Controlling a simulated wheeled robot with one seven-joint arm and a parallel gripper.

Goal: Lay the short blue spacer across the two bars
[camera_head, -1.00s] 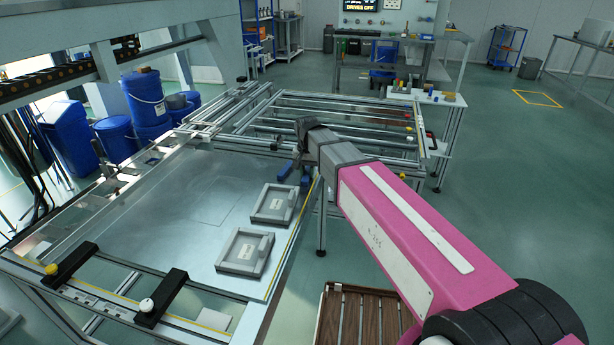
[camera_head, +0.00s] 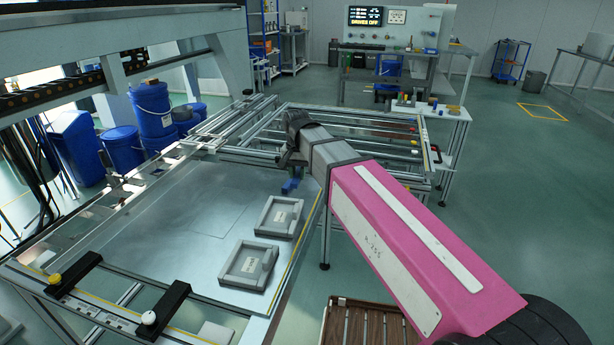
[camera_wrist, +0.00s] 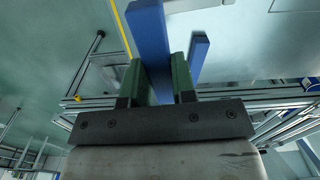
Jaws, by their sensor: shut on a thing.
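My gripper (camera_wrist: 160,85) is shut on a blue spacer (camera_wrist: 149,35), which stands out between its two green fingers in the wrist view. A second blue piece (camera_wrist: 198,58) shows just to its right, apart from the fingers. In the head view my gripper is mostly hidden behind my arm's dark wrist. A blue piece (camera_head: 290,186) shows below it near the far right edge of the metal plate. I cannot tell from these views which blue piece is shorter. Two black bars (camera_head: 75,273) (camera_head: 166,308) lie across the front rail; I cannot tell whether these are the task's bars.
Two grey trays (camera_head: 279,217) (camera_head: 249,264) sit on the right side of the metal plate (camera_head: 170,215). An aluminium frame with several rails (camera_head: 345,133) stands behind it. Blue bins (camera_head: 152,108) stand at the left. The plate's middle is clear.

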